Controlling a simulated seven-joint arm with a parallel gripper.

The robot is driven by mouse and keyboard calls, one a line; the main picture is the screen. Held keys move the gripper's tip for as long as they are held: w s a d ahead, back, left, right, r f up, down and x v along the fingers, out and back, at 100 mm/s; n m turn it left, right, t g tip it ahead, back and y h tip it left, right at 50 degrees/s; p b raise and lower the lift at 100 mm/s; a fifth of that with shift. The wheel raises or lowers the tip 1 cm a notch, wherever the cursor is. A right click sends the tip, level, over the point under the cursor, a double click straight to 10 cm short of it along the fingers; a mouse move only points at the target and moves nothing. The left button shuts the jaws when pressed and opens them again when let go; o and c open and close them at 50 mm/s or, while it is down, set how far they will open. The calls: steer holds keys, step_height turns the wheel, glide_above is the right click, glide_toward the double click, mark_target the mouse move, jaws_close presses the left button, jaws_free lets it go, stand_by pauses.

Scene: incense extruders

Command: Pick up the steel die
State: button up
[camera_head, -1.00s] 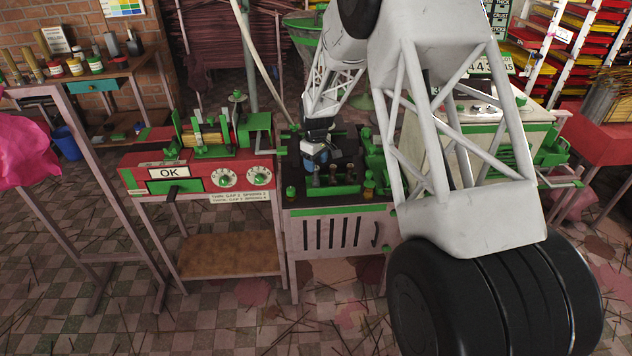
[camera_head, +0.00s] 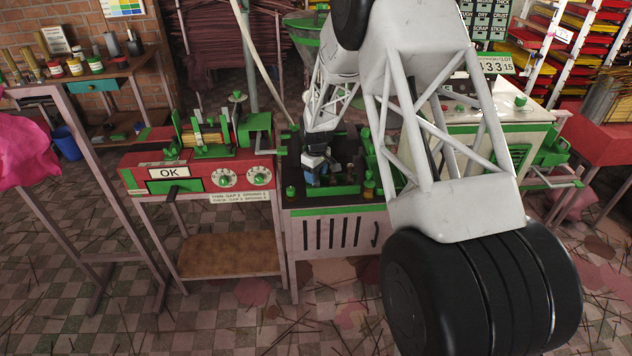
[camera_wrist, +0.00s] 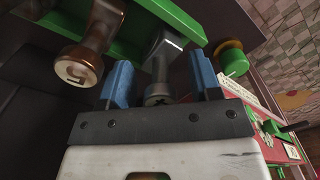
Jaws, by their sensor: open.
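The steel die (camera_wrist: 163,50) is a grey metal piece with a round, cross-marked end. In the wrist view it stands between the two blue fingers of my gripper (camera_wrist: 161,82), nearer the right finger. The fingers are spread apart; whether either touches the die I cannot tell. A copper-brown die (camera_wrist: 92,45) with a mark on its round end is left of the left finger. In the head view my gripper (camera_head: 314,172) is down at the dark-topped cabinet; the steel die is not clear there.
A green rail (camera_wrist: 172,18) runs behind the dies. A green knob (camera_wrist: 234,62) is right of the right finger. A red machine (camera_head: 203,176) with dials and an OK display stands left of the cabinet (camera_head: 335,232). A white-topped bench (camera_head: 505,105) is at the right.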

steer(key=shift+c, duration=0.4)
jaws_close()
steer(key=shift+r, duration=0.25)
steer(key=shift+r, duration=0.55)
step_height(320, 180, up, 2)
steer(key=shift+r, duration=0.1)
steer(key=s+d+r, duration=0.1)
steer(key=s, duration=1.5)
steer(key=shift+d+r, duration=0.15)
steer(key=shift+d, duration=0.25)
steer(key=shift+w, duration=0.1)
